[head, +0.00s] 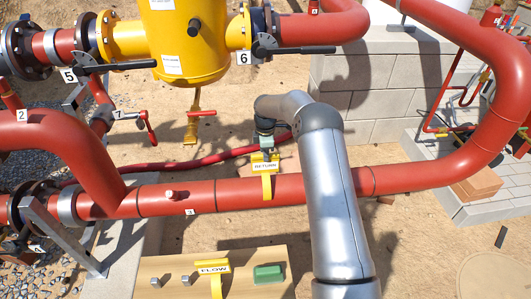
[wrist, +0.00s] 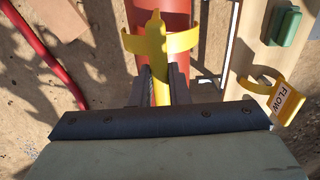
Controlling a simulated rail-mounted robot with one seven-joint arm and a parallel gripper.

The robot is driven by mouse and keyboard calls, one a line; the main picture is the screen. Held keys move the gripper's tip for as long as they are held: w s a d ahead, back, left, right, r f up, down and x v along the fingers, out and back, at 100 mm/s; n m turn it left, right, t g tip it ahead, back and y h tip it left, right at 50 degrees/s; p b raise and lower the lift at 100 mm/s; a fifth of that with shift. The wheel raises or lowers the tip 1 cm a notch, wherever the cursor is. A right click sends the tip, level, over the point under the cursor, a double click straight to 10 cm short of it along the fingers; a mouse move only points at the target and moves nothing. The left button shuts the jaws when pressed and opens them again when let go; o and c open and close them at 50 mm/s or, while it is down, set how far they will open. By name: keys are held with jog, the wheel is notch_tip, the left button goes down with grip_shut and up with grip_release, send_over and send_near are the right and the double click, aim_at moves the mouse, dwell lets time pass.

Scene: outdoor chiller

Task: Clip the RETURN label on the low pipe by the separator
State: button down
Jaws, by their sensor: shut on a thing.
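The RETURN label (head: 264,168) is yellow with a white tag and a curved yellow clip. My gripper (head: 267,150) is shut on it from above, at the low red pipe (head: 230,192). In the head view the clip's band crosses the front of the pipe. In the wrist view my gripper (wrist: 160,88) holds the stem, and the clip's two curved arms (wrist: 168,42) spread across the red pipe (wrist: 176,15). I cannot tell whether the clip is seated around the pipe or just in front of it. The yellow separator (head: 190,40) stands behind.
A tan board (head: 150,272) in front carries a yellow FLOW label (head: 214,268), a green block (head: 269,273) and small metal pieces. A thin red hose (head: 180,163) runs behind the pipe. A red-handled drain valve (head: 198,113) hangs below the separator. Block walls (head: 365,85) stand behind right.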

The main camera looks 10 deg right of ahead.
aim_at(266, 171)
jog(key=shift+f+b, duration=0.75)
jog(key=shift+f, duration=0.55)
jog(key=shift+f, duration=0.25)
jog(key=shift+f+b, duration=0.75)
jog(key=shift+f, duration=0.2)
jog(key=c, duration=0.8)
grip_release()
jog(key=shift+r, duration=0.2)
notch_tip(266, 171, up, 7)
jog(key=p, duration=0.3)
jog(key=shift+f, duration=0.1)
